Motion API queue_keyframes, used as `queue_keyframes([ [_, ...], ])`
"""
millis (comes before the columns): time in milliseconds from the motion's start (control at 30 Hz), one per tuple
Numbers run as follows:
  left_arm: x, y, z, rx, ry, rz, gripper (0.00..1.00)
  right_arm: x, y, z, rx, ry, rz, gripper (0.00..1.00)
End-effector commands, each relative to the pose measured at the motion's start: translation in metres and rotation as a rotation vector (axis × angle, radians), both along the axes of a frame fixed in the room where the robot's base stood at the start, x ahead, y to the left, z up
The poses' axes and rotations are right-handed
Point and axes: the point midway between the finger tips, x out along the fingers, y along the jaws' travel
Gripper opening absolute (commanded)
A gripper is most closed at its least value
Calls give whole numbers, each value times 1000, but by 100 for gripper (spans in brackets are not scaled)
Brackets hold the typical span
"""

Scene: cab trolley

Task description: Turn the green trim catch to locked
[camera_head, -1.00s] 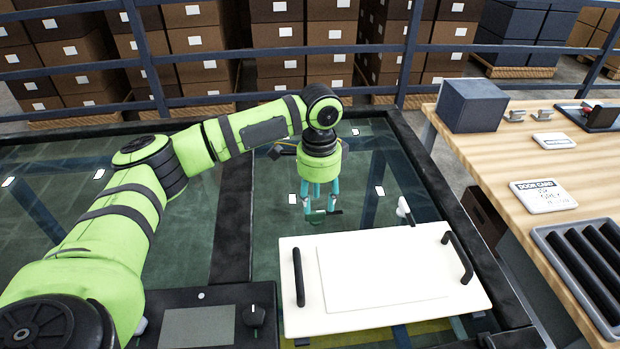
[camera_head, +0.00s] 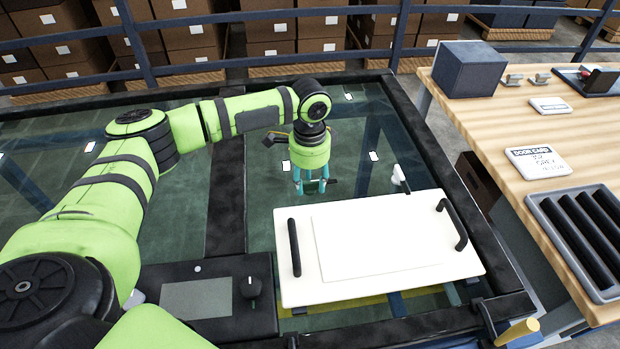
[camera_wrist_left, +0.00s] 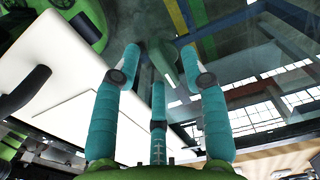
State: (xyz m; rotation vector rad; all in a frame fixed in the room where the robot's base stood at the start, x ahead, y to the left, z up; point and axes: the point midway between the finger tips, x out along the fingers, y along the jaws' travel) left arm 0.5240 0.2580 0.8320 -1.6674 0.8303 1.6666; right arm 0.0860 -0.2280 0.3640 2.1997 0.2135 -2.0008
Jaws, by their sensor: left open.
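The green trim catch (camera_wrist_left: 164,62) is a small dark green lever. In the left wrist view it lies between the tips of my left gripper's teal fingers (camera_wrist_left: 160,75). In the head view the catch (camera_head: 334,187) shows as a small dark piece beside the fingertips, just behind the white panel (camera_head: 460,262). My left gripper (camera_head: 312,188) points down there with its fingers spread and holds nothing. The fingers partly cover the catch, and I cannot tell whether they touch it. My right gripper is out of view.
The white panel has two black handles (camera_head: 294,247). A white knob-like catch (camera_head: 399,176) stands at its back edge. A dark control box (camera_head: 250,300) is at front left. A wooden bench (camera_head: 500,120) with a blue box (camera_head: 483,69) and black tray (camera_head: 590,245) is at right.

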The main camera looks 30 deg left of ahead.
Motion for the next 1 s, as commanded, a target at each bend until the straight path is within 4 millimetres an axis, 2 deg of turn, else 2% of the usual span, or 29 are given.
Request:
queue_keyframes([
  [67, 0, 0, 0, 0, 0, 0, 40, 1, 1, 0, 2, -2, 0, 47],
  [100, 0, 0, 0, 0, 0, 0, 24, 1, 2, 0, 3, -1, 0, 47],
  [167, 0, 0, 0, 0, 0, 0, 0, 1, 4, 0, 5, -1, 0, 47],
  [567, 0, 0, 2, 0, 1, -24, 0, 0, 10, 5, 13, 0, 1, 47],
  [767, -1, 0, 5, -1, 3, -112, 0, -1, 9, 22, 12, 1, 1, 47],
  [1000, -2, 0, 5, -2, 5, -306, 0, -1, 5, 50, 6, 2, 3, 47],
])
